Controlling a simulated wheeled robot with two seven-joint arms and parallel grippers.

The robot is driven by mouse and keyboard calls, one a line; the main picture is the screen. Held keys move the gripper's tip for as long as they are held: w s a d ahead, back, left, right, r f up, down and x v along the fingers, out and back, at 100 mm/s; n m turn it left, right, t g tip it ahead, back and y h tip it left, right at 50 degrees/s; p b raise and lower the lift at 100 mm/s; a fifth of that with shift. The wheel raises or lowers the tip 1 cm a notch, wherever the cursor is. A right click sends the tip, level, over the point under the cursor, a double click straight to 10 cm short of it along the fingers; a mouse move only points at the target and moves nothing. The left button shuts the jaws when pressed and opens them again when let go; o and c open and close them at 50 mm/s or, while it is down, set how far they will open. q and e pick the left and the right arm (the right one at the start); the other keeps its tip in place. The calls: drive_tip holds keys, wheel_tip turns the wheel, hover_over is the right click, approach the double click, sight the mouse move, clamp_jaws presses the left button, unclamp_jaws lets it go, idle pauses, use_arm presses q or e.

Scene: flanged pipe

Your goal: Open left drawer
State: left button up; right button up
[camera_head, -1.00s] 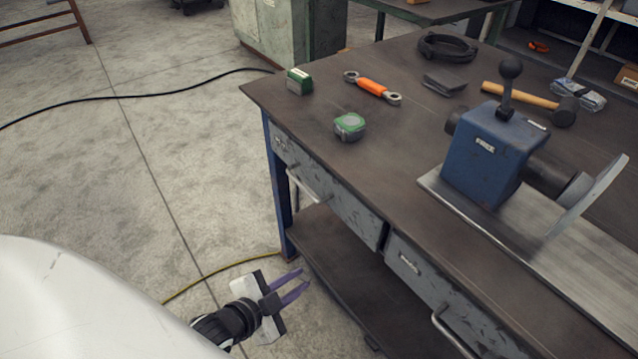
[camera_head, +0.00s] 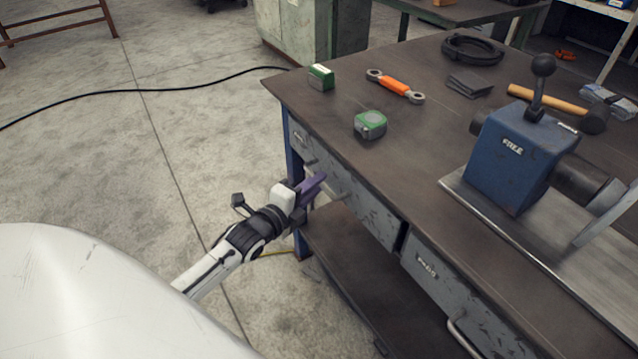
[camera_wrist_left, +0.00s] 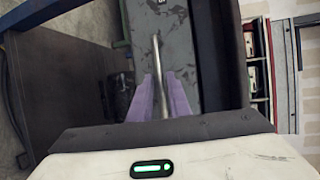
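The left drawer (camera_head: 355,200) is a worn grey front under the bench top, and it looks shut. Its metal bar handle (camera_head: 335,183) is partly hidden by my left gripper (camera_head: 312,186). The gripper is at the handle's far-left part. In the left wrist view the handle (camera_wrist_left: 157,60) runs between the two purple fingers (camera_wrist_left: 160,98), one on each side of it. The fingers look open with a narrow gap; whether they touch the bar is hard to see. My right gripper is in neither view.
A second drawer (camera_head: 440,283) with its own handle is to the right. A lower shelf (camera_head: 345,255) runs beneath the drawers. The floor at left is mostly clear.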

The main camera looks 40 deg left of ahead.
use_arm(q)
drive_tip(key=shift+w+f, duration=0.15)
drive_tip(key=shift+w, duration=0.65)
clamp_jaws()
drive_tip(key=shift+s, duration=0.15)
